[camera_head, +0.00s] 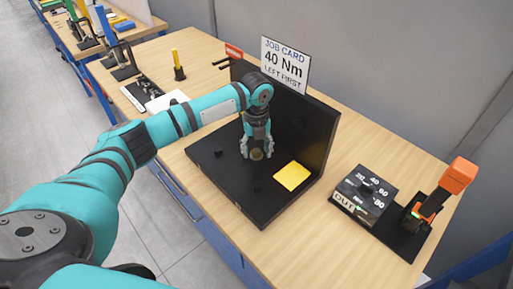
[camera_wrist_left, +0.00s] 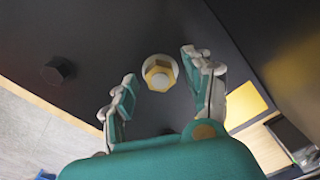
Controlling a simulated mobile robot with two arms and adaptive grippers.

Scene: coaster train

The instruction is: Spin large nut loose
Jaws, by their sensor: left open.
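The large nut (camera_wrist_left: 158,75) is a brass-coloured hexagon on a pale round washer, set on the black fixture plate (camera_head: 228,188). I cannot tell how high the fingertips are above the plate. My right gripper is in neither view.
A black hexagonal knob (camera_wrist_left: 58,69) stands on the plate, left of the nut. A yellow square (camera_head: 292,176) lies to the right. A job card (camera_head: 285,65) reads "40 Nm LEFT FIRST". A dial box (camera_head: 364,195) and an orange-handled tool (camera_head: 447,190) stand at right.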

